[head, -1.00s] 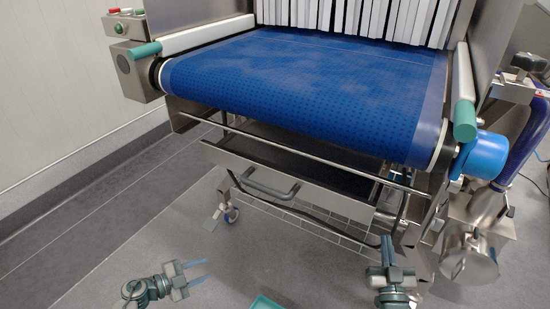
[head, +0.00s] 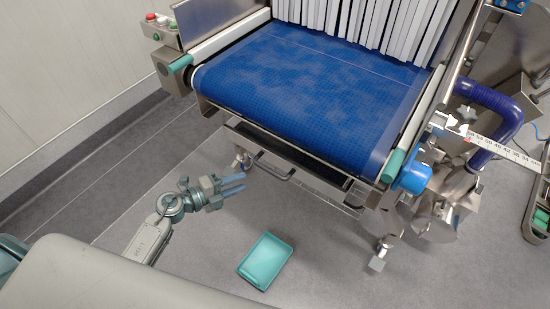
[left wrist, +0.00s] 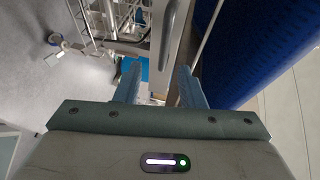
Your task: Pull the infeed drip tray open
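The infeed drip tray (head: 312,177) is a steel tray slung under the near end of the blue belt. Its dark bar handle (head: 274,173) sticks out from the front. My left gripper (head: 243,183) is open and empty, its two blue fingers pointing right toward the handle, with a gap between them in the head view. In the left wrist view the open fingers (left wrist: 158,84) show with a grey bar (left wrist: 168,35), probably the handle, ahead between them. Much of the tray is hidden under the belt. My right gripper is not in view.
The blue belt (head: 310,92) overhangs the tray. A teal bin (head: 267,260) is in front, over the grey floor. A caster (head: 241,158) stands near the handle. A blue motor cap (head: 412,178) and blue hose (head: 490,130) are at right.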

